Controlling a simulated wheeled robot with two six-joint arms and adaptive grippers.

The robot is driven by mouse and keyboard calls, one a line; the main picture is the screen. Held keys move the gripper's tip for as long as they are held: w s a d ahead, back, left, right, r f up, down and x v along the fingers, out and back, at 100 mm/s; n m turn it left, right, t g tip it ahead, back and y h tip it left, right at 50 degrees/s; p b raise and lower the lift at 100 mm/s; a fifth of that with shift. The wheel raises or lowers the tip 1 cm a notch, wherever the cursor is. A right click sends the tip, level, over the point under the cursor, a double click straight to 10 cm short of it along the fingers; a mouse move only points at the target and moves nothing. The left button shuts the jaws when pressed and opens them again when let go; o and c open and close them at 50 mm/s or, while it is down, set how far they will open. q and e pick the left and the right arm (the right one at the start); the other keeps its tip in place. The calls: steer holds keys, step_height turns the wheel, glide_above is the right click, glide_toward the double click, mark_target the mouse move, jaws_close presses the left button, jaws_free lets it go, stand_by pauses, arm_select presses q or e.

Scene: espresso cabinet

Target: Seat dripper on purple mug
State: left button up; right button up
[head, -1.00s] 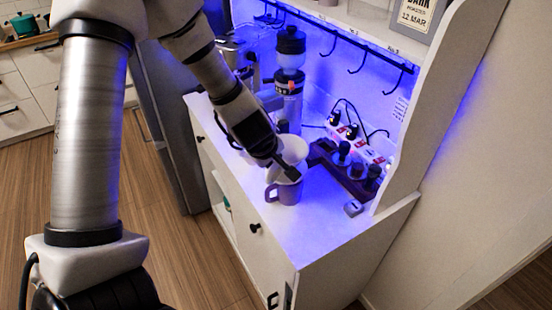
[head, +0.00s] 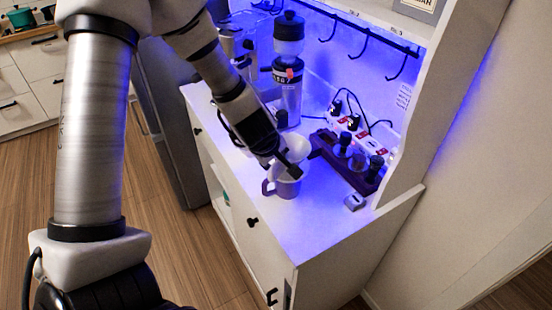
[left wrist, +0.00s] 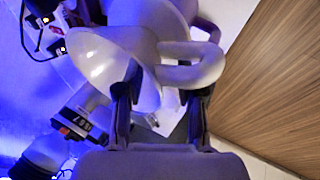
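The white cone-shaped dripper (head: 294,146) is at the purple mug's top in the head view, partly hidden by my left gripper (head: 291,172). The purple mug (head: 286,189) stands on the cabinet top, its handle to the left. In the left wrist view the dripper (left wrist: 100,62) is tilted in the picture, its loop handle (left wrist: 195,73) crossing just beyond my left gripper (left wrist: 163,90). The fingers stand wide apart, one by the cone, one by the handle. The mug (left wrist: 155,18) is behind the dripper; their contact is hidden. My right gripper is not in view.
A coffee grinder (head: 287,75) stands behind the mug. A dark wooden rack (head: 345,165) with black-handled tools and a white power strip (head: 370,146) are to the right. A small grey item (head: 354,202) lies nearby. The front of the white counter (head: 310,228) is clear.

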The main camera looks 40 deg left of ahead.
arm_select(q)
steer(key=v, duration=1.2)
steer(key=shift+s, duration=0.1)
